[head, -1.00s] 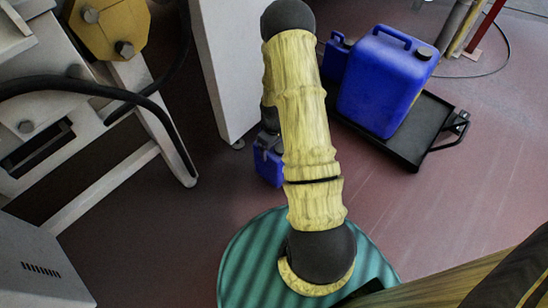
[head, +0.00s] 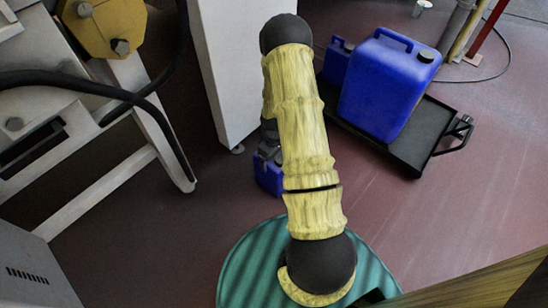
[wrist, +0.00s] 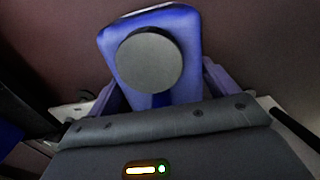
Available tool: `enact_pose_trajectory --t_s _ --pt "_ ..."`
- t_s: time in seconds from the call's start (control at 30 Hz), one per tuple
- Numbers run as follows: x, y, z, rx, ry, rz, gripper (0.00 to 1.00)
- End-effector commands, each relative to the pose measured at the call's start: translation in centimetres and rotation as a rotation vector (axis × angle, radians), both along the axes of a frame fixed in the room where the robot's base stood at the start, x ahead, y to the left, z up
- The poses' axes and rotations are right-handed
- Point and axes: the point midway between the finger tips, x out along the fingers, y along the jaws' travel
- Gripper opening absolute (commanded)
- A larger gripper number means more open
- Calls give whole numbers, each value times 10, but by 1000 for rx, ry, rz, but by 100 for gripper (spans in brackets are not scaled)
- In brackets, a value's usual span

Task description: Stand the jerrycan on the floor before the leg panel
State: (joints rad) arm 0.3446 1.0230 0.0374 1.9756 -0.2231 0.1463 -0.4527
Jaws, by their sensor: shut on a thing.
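A small blue jerrycan (head: 267,178) shows in the head view, partly hidden behind my yellow arm. It is just in front of the lower end of the pale leg panel (head: 222,75), slightly right of its foot. In the wrist view the jerrycan (wrist: 181,27) with its round dark grey cap (wrist: 149,60) is between the fingers of my gripper (wrist: 160,101). My gripper is shut on it. In the head view my gripper (head: 268,145) is mostly hidden by the arm. I cannot tell whether the jerrycan's base touches the floor.
A black trolley (head: 425,143) at the right carries a large blue jerrycan (head: 388,85) and a smaller blue container (head: 337,62). A pale machine frame (head: 150,120) with a black hose stands at the left. Reddish floor (head: 190,232) is clear between them.

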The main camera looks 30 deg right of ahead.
Motion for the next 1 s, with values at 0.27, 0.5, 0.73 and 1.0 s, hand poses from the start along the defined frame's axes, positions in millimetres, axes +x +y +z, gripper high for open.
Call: enact_pose_trajectory --t_s 0.27,0.5,0.73,1.0 --pt "0 0 -2 0 1 0 100" --pt "0 0 -1 0 0 0 100" --pt "0 0 21 -1 -1 0 100" --pt "0 0 65 0 0 -1 100"
